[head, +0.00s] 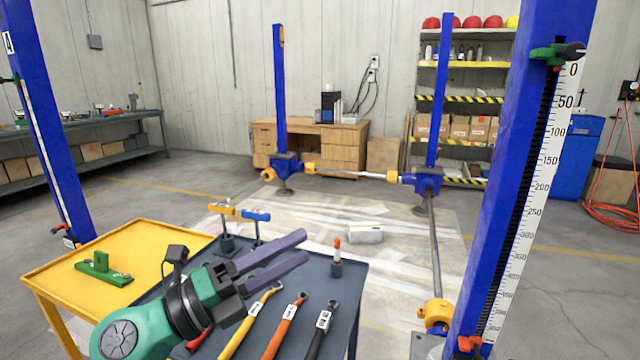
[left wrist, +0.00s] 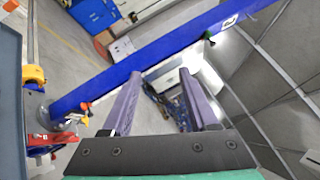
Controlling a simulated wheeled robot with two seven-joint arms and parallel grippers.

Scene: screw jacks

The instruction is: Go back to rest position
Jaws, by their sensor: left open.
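My left gripper (head: 276,263) is in the head view above the dark grey table top (head: 345,280), its two purple fingers apart and pointing right. Nothing is between the fingers. The fingers also show in the left wrist view (left wrist: 160,95), parted and empty, with a blue post (left wrist: 130,78) running slantwise beyond them. My right gripper is in neither view.
Wrenches with yellow, orange (head: 284,328) and black (head: 322,328) handles lie on the table below the gripper. A yellow table (head: 140,240) with a green part (head: 102,267) adjoins at left. A blue screw jack post with scale (head: 520,180) stands close at right.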

